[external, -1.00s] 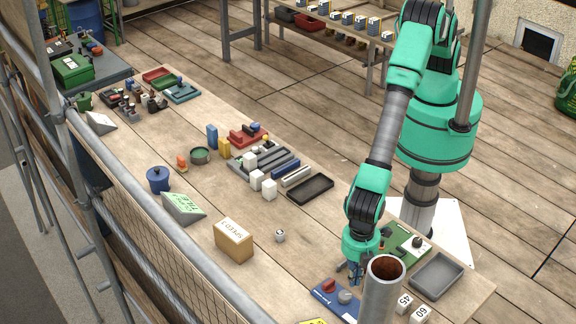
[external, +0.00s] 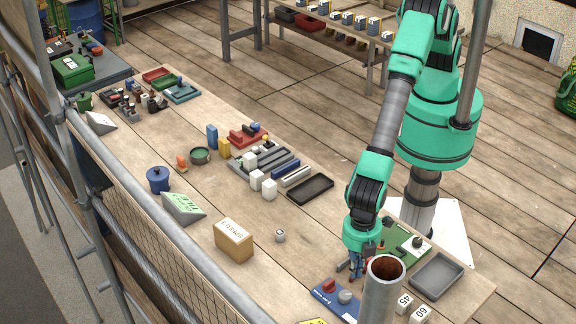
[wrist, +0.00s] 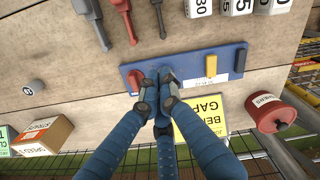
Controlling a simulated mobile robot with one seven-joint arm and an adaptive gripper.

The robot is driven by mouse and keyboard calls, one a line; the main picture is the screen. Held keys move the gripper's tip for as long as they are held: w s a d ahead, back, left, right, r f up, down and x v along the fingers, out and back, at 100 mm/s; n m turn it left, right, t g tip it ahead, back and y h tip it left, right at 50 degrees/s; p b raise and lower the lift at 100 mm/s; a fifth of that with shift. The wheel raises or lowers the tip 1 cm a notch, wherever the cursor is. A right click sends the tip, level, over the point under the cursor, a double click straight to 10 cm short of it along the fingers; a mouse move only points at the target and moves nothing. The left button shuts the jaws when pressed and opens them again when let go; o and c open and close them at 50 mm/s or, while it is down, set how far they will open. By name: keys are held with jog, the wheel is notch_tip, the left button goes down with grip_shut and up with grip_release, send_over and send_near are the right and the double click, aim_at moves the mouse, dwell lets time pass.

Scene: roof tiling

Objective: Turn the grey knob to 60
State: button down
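The grey knob (external: 345,297) sits on a blue board (external: 322,294), beside a red knob (external: 329,286). In the external view my gripper (external: 355,275) hangs just above and behind the board, apart from the grey knob. In the wrist view my blue fingers (wrist: 158,80) come together over the middle of the blue board (wrist: 192,76), with nothing seen between them. They hide the grey knob there. The red knob (wrist: 134,80) is left of the fingers and a yellow handle (wrist: 211,66) is to the right. The knob's setting is too small to read.
A large upright pipe (external: 380,295) hides part of the board in the external view. White number blocks (external: 420,314) and a grey tray (external: 437,275) lie to the right. A cardboard box (external: 233,240) stands left; a red pot (wrist: 270,112) is near the fence side.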

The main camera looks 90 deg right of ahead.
aim_at(345, 297)
jog(key=w+n, duration=0.1)
jog(key=n, duration=0.1)
jog(key=w+n, duration=0.1)
jog(key=n, duration=0.1)
jog(key=a+n, duration=0.1)
jog(key=shift+w+r+n+p, duration=0.3)
jog(key=shift+w+r+n, duration=0.05)
jog(key=shift+w+n, duration=0.05)
jog(key=w+n, duration=0.1)
jog(key=n, duration=0.3)
jog(key=w+n, duration=0.1)
jog(key=n, duration=0.1)
jog(key=shift+w+a+r+p, duration=0.15)
jog(key=shift+w+a+p, duration=0.15)
jog(key=shift+w+a, duration=0.1)
jog(key=shift+f+b, duration=1.2)
jog(key=shift+f, duration=2.3)
jog(key=shift+s, duration=0.2)
